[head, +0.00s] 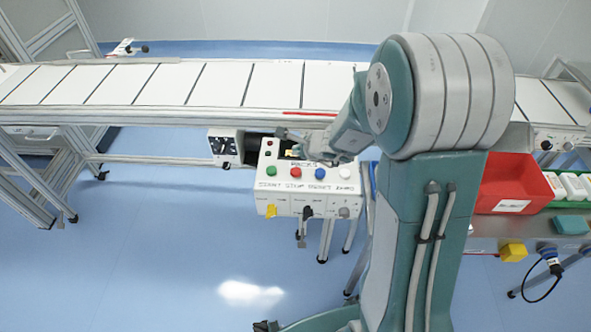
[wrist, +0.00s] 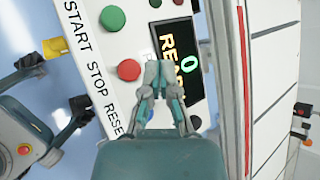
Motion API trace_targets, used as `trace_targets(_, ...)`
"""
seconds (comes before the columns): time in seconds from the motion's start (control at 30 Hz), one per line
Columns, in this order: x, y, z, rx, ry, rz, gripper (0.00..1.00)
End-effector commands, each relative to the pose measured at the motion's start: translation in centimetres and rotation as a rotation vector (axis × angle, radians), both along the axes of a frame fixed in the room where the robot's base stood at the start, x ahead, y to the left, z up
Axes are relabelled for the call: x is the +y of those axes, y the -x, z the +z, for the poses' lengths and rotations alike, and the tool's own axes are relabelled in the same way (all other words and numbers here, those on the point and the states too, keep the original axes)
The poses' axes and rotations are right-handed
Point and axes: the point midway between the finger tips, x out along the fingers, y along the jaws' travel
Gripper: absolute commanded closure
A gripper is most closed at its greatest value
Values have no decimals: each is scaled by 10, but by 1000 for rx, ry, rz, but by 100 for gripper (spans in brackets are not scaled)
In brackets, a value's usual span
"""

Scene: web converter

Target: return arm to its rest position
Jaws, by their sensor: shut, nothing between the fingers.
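My gripper (wrist: 157,68) is shut and empty in the wrist view. It is over the white control box, with a red button (wrist: 129,70) and a lit display (wrist: 178,75) close to its fingertips. A blue button is partly hidden behind the fingers. In the head view my gripper (head: 281,133) reaches out to the left of my arm, over the top of the control box (head: 300,203). I cannot tell whether the fingertips touch the box.
A long conveyor (head: 215,84) runs behind the box. A red bin (head: 512,185) stands at the right on a metal bench, with white items (head: 572,186) beside it. A small dial box (head: 226,147) sits left of the control box. Blue floor (head: 130,250) is clear at left.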

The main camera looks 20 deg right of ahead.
Motion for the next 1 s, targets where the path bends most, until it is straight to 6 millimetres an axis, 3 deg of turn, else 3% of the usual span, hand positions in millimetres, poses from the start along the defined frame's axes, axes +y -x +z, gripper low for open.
trace_targets(0.37, 1, 0, 1, -2, 1, 4, 100)
trace_targets(0.47, 7, 4, 14, -29, 24, 59, 100)
trace_targets(0.53, 17, 10, 34, -70, 62, 150, 100)
trace_targets(0.8, 61, 72, 112, -237, 315, 631, 100)
trace_targets(1.0, 73, 132, 146, -300, 553, 959, 100)
